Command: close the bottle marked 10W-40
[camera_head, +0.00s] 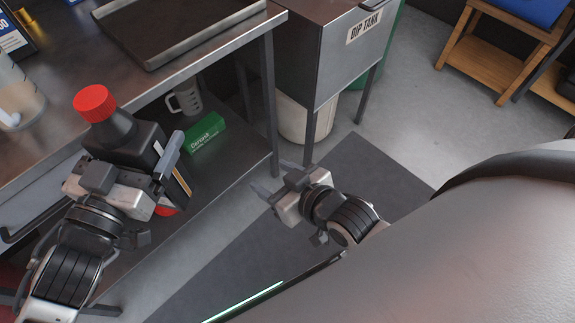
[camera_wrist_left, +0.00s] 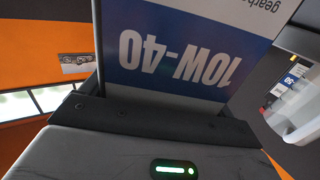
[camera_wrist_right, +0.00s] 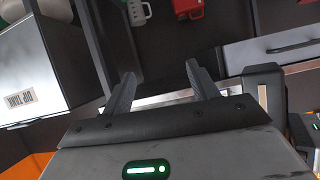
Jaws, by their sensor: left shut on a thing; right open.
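The bottle marked 10W-40 (camera_head: 142,139) is dark, with a red cap (camera_head: 95,103) on its top. My left gripper (camera_head: 140,172) is shut on the bottle's body, beside the workbench. The left wrist view shows its label (camera_wrist_left: 178,60), with 10W-40 upside down. The cap sits at the neck; I cannot tell whether it is tight. My right gripper (camera_head: 276,183) is open and empty, right of the bottle and apart from it. In the right wrist view nothing is between its fingers (camera_wrist_right: 156,85), and part of the dark bottle (camera_wrist_right: 268,90) shows at the right.
The workbench (camera_head: 150,82) carries a metal tray (camera_head: 185,25) and a clear container (camera_head: 18,95) at the left. On the lower shelf are a grey jug (camera_head: 186,98) and a green box (camera_head: 203,135). The dip tank (camera_head: 325,45) stands behind.

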